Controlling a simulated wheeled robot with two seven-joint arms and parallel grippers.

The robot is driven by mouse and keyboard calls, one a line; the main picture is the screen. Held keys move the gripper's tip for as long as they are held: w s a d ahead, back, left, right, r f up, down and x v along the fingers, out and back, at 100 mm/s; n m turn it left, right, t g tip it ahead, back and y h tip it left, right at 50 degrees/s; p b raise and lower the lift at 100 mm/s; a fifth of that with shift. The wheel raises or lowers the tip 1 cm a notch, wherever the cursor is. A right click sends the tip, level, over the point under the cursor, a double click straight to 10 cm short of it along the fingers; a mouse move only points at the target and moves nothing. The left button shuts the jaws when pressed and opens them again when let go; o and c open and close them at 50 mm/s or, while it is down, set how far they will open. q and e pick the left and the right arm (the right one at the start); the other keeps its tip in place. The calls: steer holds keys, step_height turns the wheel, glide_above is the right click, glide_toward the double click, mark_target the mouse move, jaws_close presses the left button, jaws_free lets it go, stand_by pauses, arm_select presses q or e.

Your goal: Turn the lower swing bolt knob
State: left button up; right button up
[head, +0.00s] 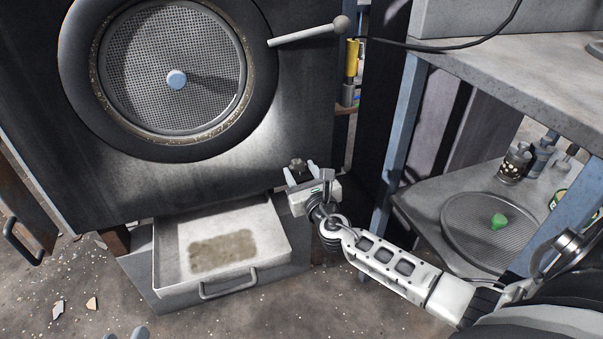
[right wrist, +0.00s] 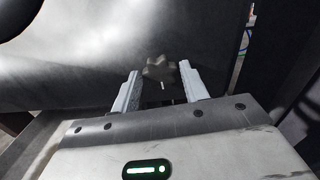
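The lower swing bolt knob (head: 297,164) is a dark, lobed knob low on the right of the machine's dark front panel. My right gripper (head: 301,172) is at the knob. In the right wrist view the knob (right wrist: 159,68) shows between the tips of the two light fingers of my right gripper (right wrist: 158,77). The fingers are apart, with a visible gap on each side of the knob, so it is not gripped. A small grey shape at the bottom edge of the head view may be the tip of my left gripper (head: 126,333); its fingers cannot be made out.
The machine's round mesh screen (head: 172,70) and a lever with a ball end (head: 310,33) are above. An open drawer (head: 228,287) with brown material juts out below left. A grey table (head: 520,75) with a lower shelf (head: 425,220) stands at right, close to my right arm.

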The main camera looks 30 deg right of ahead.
steer(key=c, duration=0.5)
steer(key=shift+o, duration=0.2)
